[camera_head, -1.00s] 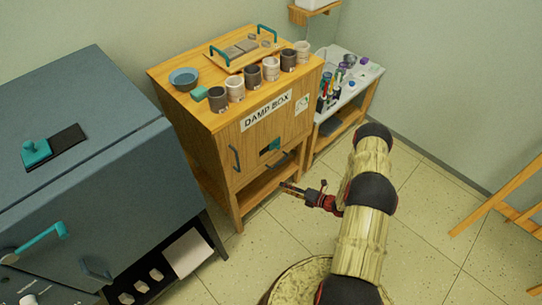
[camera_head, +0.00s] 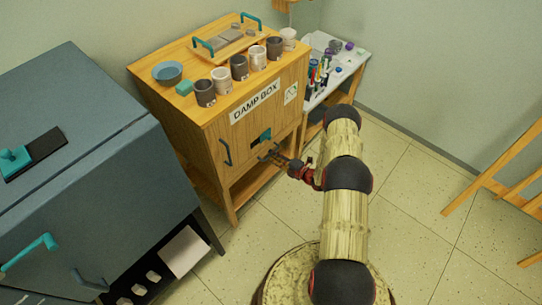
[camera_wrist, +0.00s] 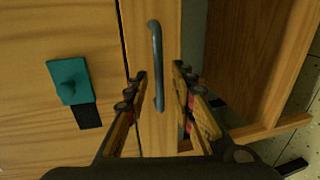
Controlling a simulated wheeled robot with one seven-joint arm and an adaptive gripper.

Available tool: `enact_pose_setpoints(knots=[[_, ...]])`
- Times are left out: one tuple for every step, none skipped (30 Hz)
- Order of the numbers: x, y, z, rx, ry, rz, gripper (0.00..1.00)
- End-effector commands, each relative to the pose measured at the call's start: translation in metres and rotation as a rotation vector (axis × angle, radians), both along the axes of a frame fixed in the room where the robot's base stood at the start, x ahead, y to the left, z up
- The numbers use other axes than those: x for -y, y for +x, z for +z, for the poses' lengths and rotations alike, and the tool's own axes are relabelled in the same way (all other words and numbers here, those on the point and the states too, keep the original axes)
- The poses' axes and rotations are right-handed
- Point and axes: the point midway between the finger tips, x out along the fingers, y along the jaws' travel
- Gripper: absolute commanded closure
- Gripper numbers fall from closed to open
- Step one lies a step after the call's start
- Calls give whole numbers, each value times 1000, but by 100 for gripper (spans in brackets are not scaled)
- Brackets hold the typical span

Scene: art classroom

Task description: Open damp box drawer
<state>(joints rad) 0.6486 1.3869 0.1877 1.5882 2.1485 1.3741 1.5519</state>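The damp box (camera_head: 215,147) is a wooden cabinet with a white "DAMP BOX" label, at centre left in the head view. Its narrow drawer front (camera_wrist: 142,32) shows in the wrist view, with a dark grey bar handle (camera_wrist: 156,45) on it. My gripper (camera_wrist: 160,78) is open, its two fingers on either side of the lower part of the handle, with gaps showing on both sides. In the head view, my gripper (camera_head: 272,156) is at the lower front of the box, and hides part of the drawer. The drawer looks shut.
A teal latch on a black plate (camera_wrist: 68,85) is on the panel beside the drawer. Cups, a bowl and a tray stand on the box. A grey kiln-like cabinet (camera_head: 100,130) is at left, a white-topped cart (camera_head: 345,68) behind.

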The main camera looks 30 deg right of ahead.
Motion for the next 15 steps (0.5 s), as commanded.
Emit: enact_pose_setpoints(knots=[[-3,6,-2,2,-1,1,75],[-3,9,-3,2,-2,2,75],[-4,12,-3,3,-2,2,75],[-5,15,-3,3,-2,2,75],[-6,16,-3,3,-2,2,75],[-6,18,-4,2,-1,1,75],[-7,19,-4,2,-1,0,75],[-7,19,-4,1,-1,0,75],[-7,20,-4,1,-1,0,75],[-7,20,-4,1,-1,-1,75],[-7,20,-4,1,-1,-1,75],[-7,20,-4,1,-1,-1,75],[-7,20,-4,1,-1,-1,75],[-7,20,-4,1,-1,-1,75],[-7,20,-4,1,-1,0,75]])
